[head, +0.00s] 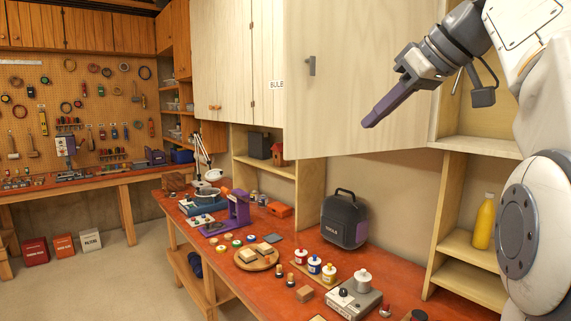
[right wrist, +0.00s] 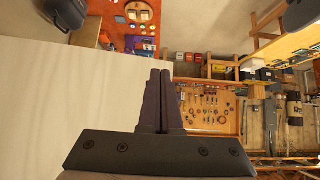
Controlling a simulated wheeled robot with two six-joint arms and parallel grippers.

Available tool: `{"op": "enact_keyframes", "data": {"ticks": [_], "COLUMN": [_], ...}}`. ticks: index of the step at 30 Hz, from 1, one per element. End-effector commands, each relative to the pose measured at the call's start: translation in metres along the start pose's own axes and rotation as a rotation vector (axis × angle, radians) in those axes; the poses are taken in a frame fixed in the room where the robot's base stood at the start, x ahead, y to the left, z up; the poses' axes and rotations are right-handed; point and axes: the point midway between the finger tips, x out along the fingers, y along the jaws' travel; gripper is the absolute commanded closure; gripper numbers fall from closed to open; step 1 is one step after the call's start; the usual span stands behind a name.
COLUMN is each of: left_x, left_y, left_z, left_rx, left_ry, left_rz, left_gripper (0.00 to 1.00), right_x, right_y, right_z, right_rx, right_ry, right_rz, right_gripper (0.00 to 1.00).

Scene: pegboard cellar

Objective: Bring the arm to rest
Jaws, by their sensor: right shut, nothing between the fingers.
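My right gripper (head: 371,122) is raised in the upper right of the head view, in front of the pale wooden cabinet door. Its purple-grey fingers are shut with nothing between them and point down and to the left. In the right wrist view the two fingers (right wrist: 161,72) lie close side by side. The pale door panel (right wrist: 70,110) fills the left of that view. My left gripper is not in view.
The cabinet door (head: 370,70) stands open beside my right gripper. Below, the red-orange workbench (head: 290,258) holds a black bag (head: 345,220), a round wooden board (head: 246,262) and several small jars. A yellow bottle (head: 483,222) stands on a right-hand shelf.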

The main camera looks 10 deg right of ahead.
Motion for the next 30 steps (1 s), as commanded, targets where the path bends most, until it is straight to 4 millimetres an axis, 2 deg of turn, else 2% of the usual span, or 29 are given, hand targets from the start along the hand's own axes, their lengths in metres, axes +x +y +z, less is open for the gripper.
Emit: {"op": "enact_keyframes", "data": {"ticks": [2, 5, 8, 11, 12, 14, 15, 17, 19, 21, 24, 27, 30], "left_x": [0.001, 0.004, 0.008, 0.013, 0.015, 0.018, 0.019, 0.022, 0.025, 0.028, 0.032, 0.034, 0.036], "left_y": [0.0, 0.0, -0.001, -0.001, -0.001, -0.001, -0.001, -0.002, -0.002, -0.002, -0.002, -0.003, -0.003], "left_z": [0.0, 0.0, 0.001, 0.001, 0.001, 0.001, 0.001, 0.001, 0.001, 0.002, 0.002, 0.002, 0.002], "left_rx": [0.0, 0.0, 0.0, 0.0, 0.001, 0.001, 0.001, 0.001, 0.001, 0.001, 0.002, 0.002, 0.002], "left_ry": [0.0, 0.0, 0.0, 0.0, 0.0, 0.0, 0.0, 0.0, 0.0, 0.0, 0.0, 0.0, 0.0], "left_rz": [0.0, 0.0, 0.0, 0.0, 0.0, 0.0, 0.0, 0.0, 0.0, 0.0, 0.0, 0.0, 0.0], "left_gripper": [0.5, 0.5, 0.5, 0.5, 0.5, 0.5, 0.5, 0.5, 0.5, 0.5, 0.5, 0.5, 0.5], "right_x": [0.007, 0.033, 0.08, 0.132, 0.15, 0.174, 0.189, 0.206, 0.222, 0.232, 0.238, 0.237, 0.234], "right_y": [-0.003, -0.017, -0.047, -0.091, -0.11, -0.138, -0.157, -0.184, -0.215, -0.242, -0.271, -0.286, -0.291], "right_z": [0.002, 0.008, 0.025, 0.057, 0.072, 0.099, 0.119, 0.151, 0.193, 0.238, 0.303, 0.357, 0.396], "right_rx": [0.008, 0.042, 0.095, 0.14, 0.149, 0.156, 0.153, 0.141, 0.112, 0.071, -0.003, -0.079, -0.139], "right_ry": [-0.007, -0.038, -0.109, -0.214, -0.258, -0.327, -0.374, -0.441, -0.518, -0.589, -0.673, -0.731, -0.767], "right_rz": [-0.011, -0.053, -0.117, -0.174, -0.189, -0.205, -0.213, -0.219, -0.221, -0.216, -0.203, -0.188, -0.175], "right_gripper": [1.0, 1.0, 1.0, 1.0, 1.0, 1.0, 1.0, 1.0, 1.0, 1.0, 1.0, 1.0, 1.0]}}
